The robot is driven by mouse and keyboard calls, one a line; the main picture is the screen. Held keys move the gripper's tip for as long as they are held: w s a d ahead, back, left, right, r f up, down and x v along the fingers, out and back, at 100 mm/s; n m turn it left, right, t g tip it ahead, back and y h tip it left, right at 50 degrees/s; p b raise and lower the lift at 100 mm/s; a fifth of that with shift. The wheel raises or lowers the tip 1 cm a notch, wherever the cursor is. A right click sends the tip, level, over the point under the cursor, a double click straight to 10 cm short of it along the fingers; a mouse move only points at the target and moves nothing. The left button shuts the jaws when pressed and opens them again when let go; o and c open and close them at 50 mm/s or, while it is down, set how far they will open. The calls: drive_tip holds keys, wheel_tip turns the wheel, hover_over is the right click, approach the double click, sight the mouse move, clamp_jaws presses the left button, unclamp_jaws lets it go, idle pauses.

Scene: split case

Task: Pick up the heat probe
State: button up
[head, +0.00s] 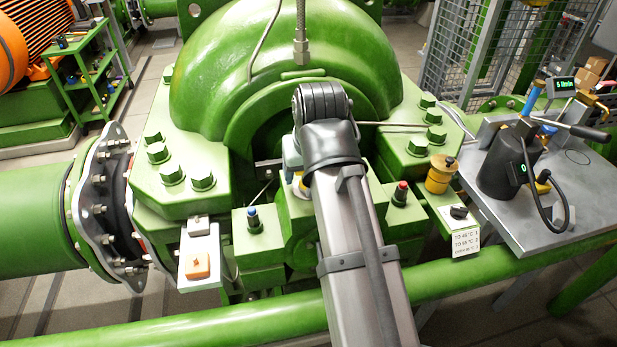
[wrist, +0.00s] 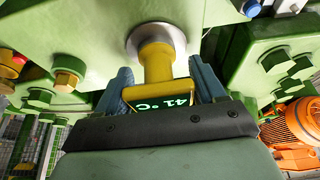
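The heat probe (wrist: 157,66) is yellow with a dark display that reads 41 °C. In the wrist view its front end stands against a round metal disc on the green housing. In the head view my arm hides most of the gripper and the probe. Only a bit of a blue-grey finger (head: 291,158) and a yellow patch show beside the arm's end.
The green pump casing (head: 285,60) rises close behind my gripper, with large bolts around it. A yellow-brass fitting (head: 440,173) and a label plate (head: 466,243) are to the right. A grey side table (head: 575,200) holds a dark cylinder (head: 505,165). A green pipe crosses the front.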

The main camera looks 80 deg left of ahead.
drive_tip(key=c, duration=0.8)
drive_tip(key=shift+r, duration=0.1)
